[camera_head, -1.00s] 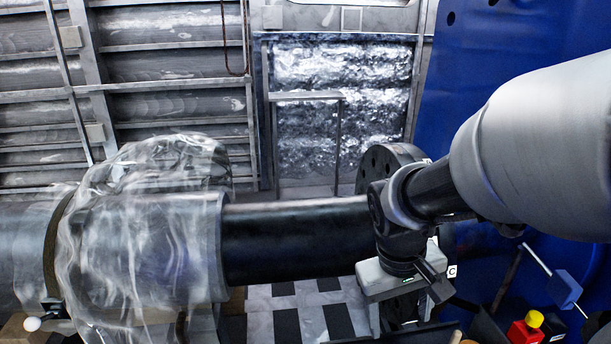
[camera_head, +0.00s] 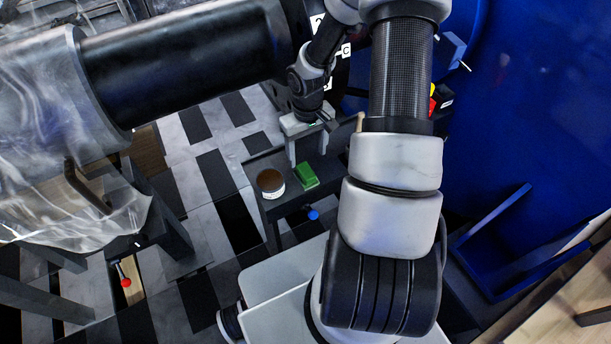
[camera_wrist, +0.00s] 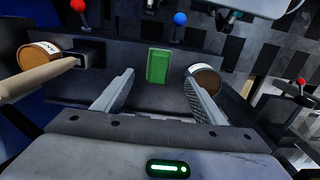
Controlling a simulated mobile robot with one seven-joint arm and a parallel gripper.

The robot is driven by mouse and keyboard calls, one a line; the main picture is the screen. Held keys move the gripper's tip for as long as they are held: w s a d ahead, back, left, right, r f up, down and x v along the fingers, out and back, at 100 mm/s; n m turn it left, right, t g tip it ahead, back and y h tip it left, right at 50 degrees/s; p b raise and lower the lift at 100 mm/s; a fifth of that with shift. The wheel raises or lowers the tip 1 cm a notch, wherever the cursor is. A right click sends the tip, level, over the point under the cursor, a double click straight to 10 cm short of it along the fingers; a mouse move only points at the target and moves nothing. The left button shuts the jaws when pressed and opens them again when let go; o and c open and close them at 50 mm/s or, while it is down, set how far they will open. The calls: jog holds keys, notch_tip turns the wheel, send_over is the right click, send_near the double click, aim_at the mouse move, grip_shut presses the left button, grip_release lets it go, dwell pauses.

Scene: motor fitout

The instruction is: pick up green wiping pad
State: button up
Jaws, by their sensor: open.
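The green wiping pad (camera_head: 306,176) lies on a small dark bench in the head view, to the right of a round tin. In the wrist view the green pad (camera_wrist: 159,65) lies on the dark surface, ahead of my gripper and between the lines of its two fingers. My gripper (camera_wrist: 158,85) is open and empty, its fingers spread wide apart. In the head view my gripper (camera_head: 309,143) hangs above the bench, just behind the pad. The pad is in full view and apart from the fingers.
The dark bench (camera_head: 262,165) carries a brown-topped tin (camera_head: 270,182), which shows beside the right finger in the wrist view (camera_wrist: 206,80). A wooden handle (camera_wrist: 38,80) and another tin (camera_wrist: 40,55) are at left. A large black shaft (camera_head: 185,55) passes overhead at left.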

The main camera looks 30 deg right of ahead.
aim_at(308, 173)
notch_tip(308, 173, down, 11)
jog(key=shift+s+d+f+b, duration=0.1)
jog(key=shift+s+d+b, duration=0.05)
jog(key=shift+b, duration=1.05)
jog(key=c, duration=1.3)
jog(key=shift+o, duration=0.2)
jog(key=shift+r, duration=0.2)
